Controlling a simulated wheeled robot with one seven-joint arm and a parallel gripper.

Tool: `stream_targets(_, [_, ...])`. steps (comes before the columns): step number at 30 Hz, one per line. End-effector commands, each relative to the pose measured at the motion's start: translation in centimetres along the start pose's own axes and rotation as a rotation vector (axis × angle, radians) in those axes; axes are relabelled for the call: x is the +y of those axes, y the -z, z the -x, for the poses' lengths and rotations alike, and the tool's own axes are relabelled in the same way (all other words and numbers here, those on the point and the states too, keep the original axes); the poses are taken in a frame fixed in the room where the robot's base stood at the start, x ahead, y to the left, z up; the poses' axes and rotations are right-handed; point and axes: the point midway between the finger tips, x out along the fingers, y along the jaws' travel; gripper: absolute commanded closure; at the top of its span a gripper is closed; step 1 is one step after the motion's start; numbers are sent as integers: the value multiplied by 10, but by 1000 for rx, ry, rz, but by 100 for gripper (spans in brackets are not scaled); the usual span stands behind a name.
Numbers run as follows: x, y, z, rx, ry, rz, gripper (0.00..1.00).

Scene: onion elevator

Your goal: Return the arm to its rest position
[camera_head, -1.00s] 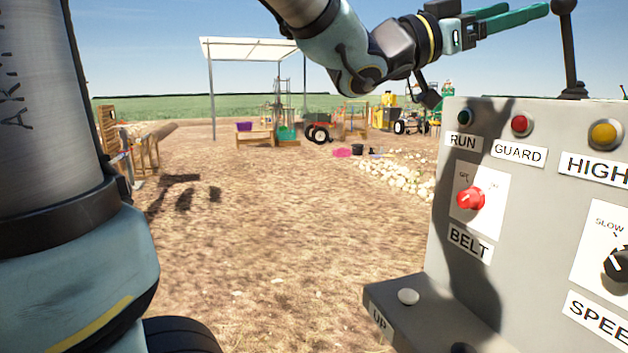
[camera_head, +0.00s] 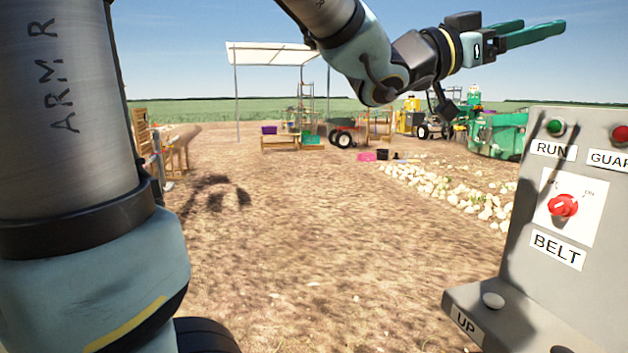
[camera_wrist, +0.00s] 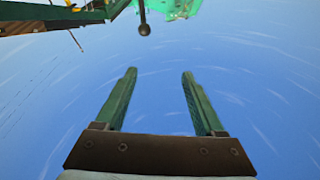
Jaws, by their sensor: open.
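My gripper (camera_head: 535,35) is raised at the top right of the head view, above and clear of the grey control box, with its green fingers pointing right. In the wrist view my gripper (camera_wrist: 157,85) has its two green fingers apart with only blue sky between them, so it is open and empty. My arm (camera_head: 375,60) is bent and reaches across the top of the head view.
Open dirt ground (camera_head: 330,260) fills the middle.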

Motion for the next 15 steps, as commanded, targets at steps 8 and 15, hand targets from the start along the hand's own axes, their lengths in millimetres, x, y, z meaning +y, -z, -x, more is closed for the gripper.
stream_targets(8, [-41, -31, 13, -123, 147, 6, 29])
stream_targets(15, [-94, -78, 48, -316, 350, 29, 29])
